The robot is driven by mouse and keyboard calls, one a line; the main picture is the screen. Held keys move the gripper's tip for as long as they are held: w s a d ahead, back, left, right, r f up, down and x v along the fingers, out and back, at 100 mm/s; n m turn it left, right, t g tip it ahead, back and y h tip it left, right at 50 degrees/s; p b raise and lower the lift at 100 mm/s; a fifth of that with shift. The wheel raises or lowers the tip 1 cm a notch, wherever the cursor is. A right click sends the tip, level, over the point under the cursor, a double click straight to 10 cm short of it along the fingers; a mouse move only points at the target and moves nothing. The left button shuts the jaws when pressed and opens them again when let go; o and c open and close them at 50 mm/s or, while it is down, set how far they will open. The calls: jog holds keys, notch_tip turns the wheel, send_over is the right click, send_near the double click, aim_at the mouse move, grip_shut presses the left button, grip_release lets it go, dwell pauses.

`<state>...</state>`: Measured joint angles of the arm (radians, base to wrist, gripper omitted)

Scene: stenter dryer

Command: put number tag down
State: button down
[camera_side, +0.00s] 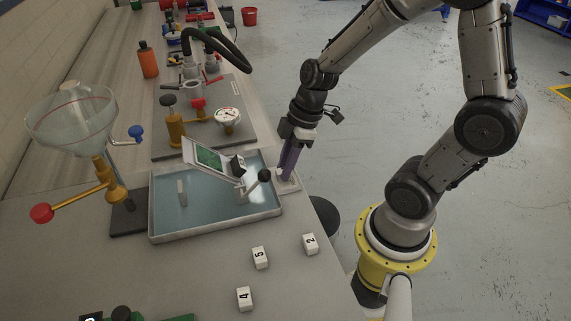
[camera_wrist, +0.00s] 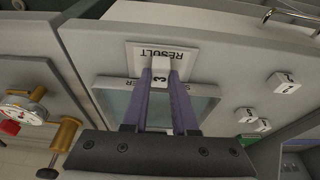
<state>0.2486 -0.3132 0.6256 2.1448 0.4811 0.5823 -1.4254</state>
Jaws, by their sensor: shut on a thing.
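My gripper (camera_side: 285,177) points down at the right edge of the bench, beside the tray. In the wrist view its two purple fingers (camera_wrist: 160,82) are shut on a white number tag (camera_wrist: 161,66) marked 3. The tag is over the white plate labelled RESULT (camera_wrist: 185,55). In the side view this plate (camera_side: 291,185) shows under the fingertips, and the tag is hidden by the fingers. I cannot tell whether the tag touches the plate.
A shallow tray (camera_side: 215,228) with a tilted panel (camera_side: 209,159) stands left of the gripper. White tags marked 5 (camera_side: 260,257), 2 (camera_side: 310,244) and 4 (camera_side: 244,298) stand on the near bench. A gauge (camera_side: 228,117) on brass fittings and a glass funnel (camera_side: 72,120) stand farther left.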

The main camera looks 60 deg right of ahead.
jog(key=shift+f, duration=0.15)
jog(key=c, duration=0.7)
grip_release()
jog(key=v, duration=1.2)
jog(key=s+a+r+m+t+h, duration=0.2)
jog(key=s+a+r+m+t, duration=0.1)
jog(key=s+m, duration=0.5)
jog(key=shift+s+a+r+m, duration=0.2)
jog(key=shift+a+m, duration=0.1)
jog(key=shift+m, duration=0.2)
